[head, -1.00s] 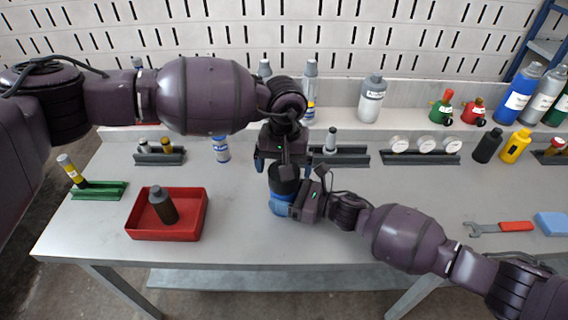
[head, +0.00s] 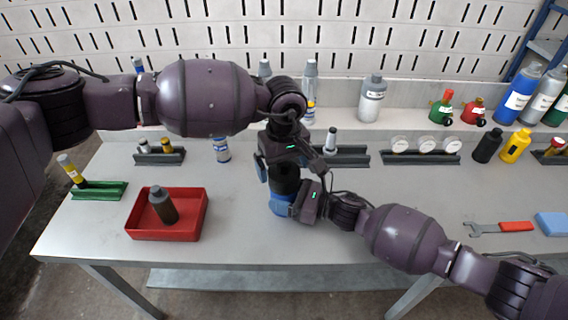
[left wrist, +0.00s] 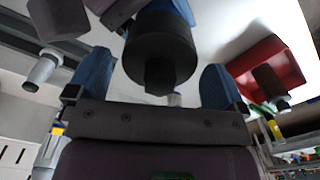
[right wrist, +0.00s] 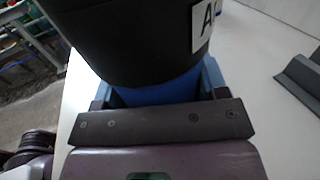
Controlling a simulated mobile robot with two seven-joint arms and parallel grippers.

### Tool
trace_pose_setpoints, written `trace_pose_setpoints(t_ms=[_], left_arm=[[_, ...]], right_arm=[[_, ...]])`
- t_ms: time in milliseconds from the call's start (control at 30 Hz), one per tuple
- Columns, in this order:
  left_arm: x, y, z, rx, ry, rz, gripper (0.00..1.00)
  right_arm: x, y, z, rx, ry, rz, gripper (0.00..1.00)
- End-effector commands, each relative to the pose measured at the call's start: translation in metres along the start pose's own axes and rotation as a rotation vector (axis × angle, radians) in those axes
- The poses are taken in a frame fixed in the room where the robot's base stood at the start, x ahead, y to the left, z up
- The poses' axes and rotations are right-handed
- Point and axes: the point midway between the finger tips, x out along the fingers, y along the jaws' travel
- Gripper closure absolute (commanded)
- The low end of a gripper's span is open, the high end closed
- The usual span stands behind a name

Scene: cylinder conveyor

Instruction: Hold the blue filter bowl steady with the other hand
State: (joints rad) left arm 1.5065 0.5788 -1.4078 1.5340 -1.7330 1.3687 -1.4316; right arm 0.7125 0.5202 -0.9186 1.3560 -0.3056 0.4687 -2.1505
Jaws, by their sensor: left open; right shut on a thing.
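The blue filter bowl (head: 281,205) stands upright near the middle of the bench with a black upper part (head: 286,181) on it. My right gripper (head: 287,207) is shut on the blue bowl from the right; the right wrist view shows the bowl (right wrist: 160,95) between its fingers and a white label on the black part (right wrist: 130,40). My left gripper (head: 282,174) is above, pointing down, open around the black top. In the left wrist view the black part (left wrist: 158,50) sits between the spread blue fingers, with gaps on both sides.
A red tray (head: 192,230) with a dark bottle (head: 162,205) stands to the left. Dark racks and a white-blue can (head: 222,150) stand behind. A wrench (head: 500,227) lies at the right. The front bench is clear.

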Motion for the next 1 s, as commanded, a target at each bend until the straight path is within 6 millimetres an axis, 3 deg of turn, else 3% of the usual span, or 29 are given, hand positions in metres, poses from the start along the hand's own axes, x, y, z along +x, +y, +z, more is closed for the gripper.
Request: trace_pose_setpoints(t_ms=[300, 667, 1000], left_arm=[[-0.0001, 0.0002, 0.0001, -0.251, 0.0, 0.001, 0.02], [-0.0002, 0.0002, 0.0001, -0.273, 0.0, 0.001, 0.02], [-0.0002, 0.0001, 0.0, -0.593, 0.001, 0.001, 0.02]], right_arm=[[0.0002, -0.0001, 0.0005, 0.0, -0.001, 0.0, 0.62], [0.0002, -0.0001, 0.0005, 0.0, -0.001, 0.0, 0.62], [0.0002, -0.0001, 0.0005, 0.0, -0.001, 0.0, 0.62]])
